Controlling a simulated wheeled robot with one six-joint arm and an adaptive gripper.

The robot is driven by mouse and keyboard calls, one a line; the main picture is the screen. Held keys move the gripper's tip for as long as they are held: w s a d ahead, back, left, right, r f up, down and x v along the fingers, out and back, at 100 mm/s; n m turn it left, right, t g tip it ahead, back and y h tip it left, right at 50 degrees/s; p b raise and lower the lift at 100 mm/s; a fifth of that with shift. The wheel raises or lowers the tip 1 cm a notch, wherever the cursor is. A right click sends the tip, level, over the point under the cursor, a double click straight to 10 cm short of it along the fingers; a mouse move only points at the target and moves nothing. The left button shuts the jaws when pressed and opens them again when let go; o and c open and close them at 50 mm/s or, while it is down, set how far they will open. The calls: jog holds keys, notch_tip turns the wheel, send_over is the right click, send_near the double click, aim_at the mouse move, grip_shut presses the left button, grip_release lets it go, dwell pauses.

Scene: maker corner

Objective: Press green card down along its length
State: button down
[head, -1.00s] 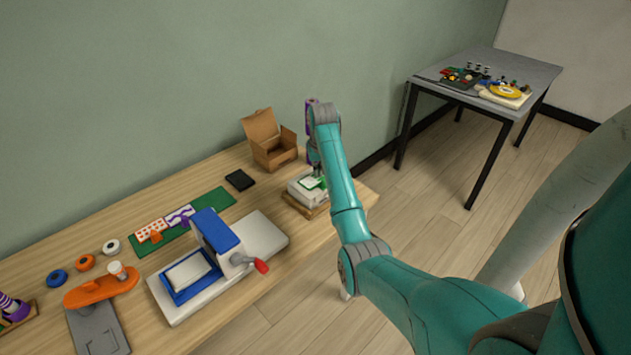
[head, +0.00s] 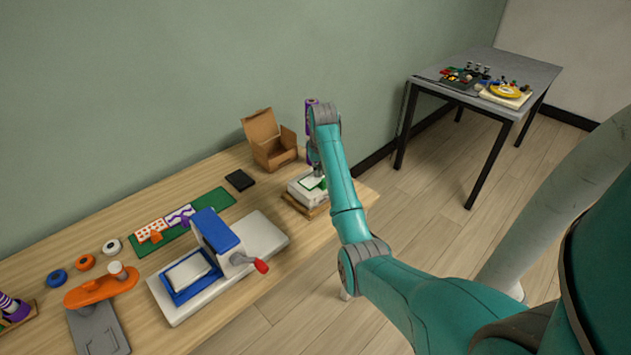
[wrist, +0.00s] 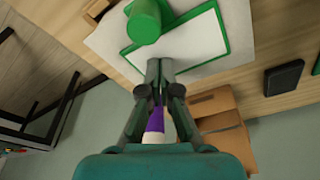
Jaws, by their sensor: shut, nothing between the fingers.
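The green card (wrist: 205,50), with a green border and a pale centre, lies flat on a pale block (wrist: 105,42). In the head view the card (head: 307,183) is on the same block at the table's right end. A green cylinder (wrist: 146,22) stands over the card's left part in the wrist view and hides some of it. My gripper (wrist: 160,68) is shut and empty, its fingertips over the card's near edge. I cannot tell whether they touch it. In the head view my arm hides most of the gripper.
An open cardboard box (head: 272,150) stands close behind the block. A black flat item (head: 240,180) lies left of it. A blue and white press (head: 215,235) with a red handle stands further left, near a green mat (head: 212,201). A grey table (head: 545,72) stands apart at the right.

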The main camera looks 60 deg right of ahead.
jog(key=shift+f, duration=0.1)
jog(key=shift+w+d+v, duration=0.1)
jog(key=shift+w+v, duration=0.05)
jog(key=shift+v, duration=0.7)
jog(key=shift+w+d+v, duration=0.1)
jog(key=shift+d+v, duration=0.05)
jog(key=shift+v, duration=0.65)
jog(key=shift+w+d+v, duration=0.1)
jog(key=shift+w+v, duration=0.05)
jog(key=shift+v, duration=0.7)
jog(key=shift+s, duration=0.1)
